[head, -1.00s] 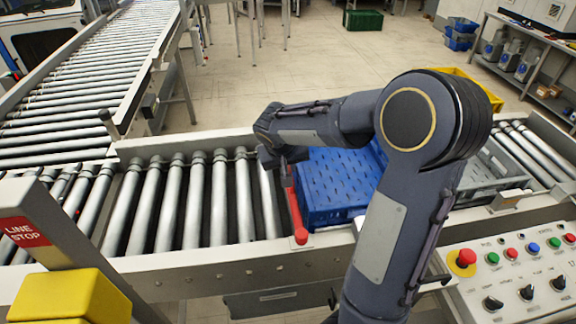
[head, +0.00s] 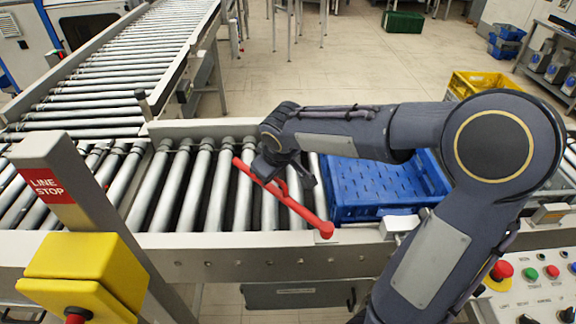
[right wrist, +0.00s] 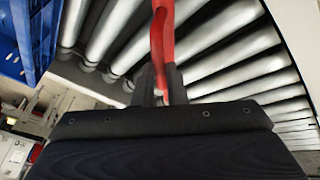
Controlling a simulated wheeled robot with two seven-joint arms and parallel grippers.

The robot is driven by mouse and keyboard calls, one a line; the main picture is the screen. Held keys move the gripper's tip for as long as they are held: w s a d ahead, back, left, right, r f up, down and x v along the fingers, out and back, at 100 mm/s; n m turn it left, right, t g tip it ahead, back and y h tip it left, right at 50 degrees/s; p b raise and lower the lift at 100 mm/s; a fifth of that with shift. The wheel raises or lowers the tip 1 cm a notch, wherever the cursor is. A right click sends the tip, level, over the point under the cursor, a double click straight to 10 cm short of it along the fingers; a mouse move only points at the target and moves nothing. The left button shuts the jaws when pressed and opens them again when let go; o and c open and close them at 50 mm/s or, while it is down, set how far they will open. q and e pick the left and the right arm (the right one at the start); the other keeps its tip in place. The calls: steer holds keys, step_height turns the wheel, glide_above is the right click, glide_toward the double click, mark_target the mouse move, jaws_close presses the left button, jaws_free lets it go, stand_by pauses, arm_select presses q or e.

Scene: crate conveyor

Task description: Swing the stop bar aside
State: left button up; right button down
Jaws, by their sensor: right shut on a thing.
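The red stop bar (head: 305,211) lies at a slant over the rollers in the head view. Its round red end (head: 326,230) is at the conveyor's near rail, and its other end points up and left. My right gripper (head: 278,178) is shut on the stop bar partway along it. In the right wrist view the bar (right wrist: 161,40) runs up from between my right gripper's fingers (right wrist: 160,88). A blue crate (head: 350,172) sits on the conveyor right of the bar, apart from the bar's swung end. My left gripper is not in view.
Bare rollers (head: 195,185) extend left of the bar. A yellow box on a post with a LINE STOP sign (head: 48,185) stands at the near left. A control panel (head: 545,290) is at the lower right. A yellow crate (head: 475,84) stands behind the conveyor.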

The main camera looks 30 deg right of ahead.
steer(key=s+a+n+g+y+p, duration=0.1)
steer(key=s+a+n+y, duration=0.2)
steer(key=s+a+n, duration=0.5)
steer(key=shift+s+a+n+y, duration=0.25)
steer(key=shift+a+n+y, duration=0.15)
steer(key=shift+a+n, duration=0.5)
steer(key=shift+a, duration=0.15)
steer(key=c, duration=1.5)
jaws_free()
steer(key=v, duration=0.8)
steer(key=shift+f, duration=0.1)
steer(key=shift+s, duration=0.1)
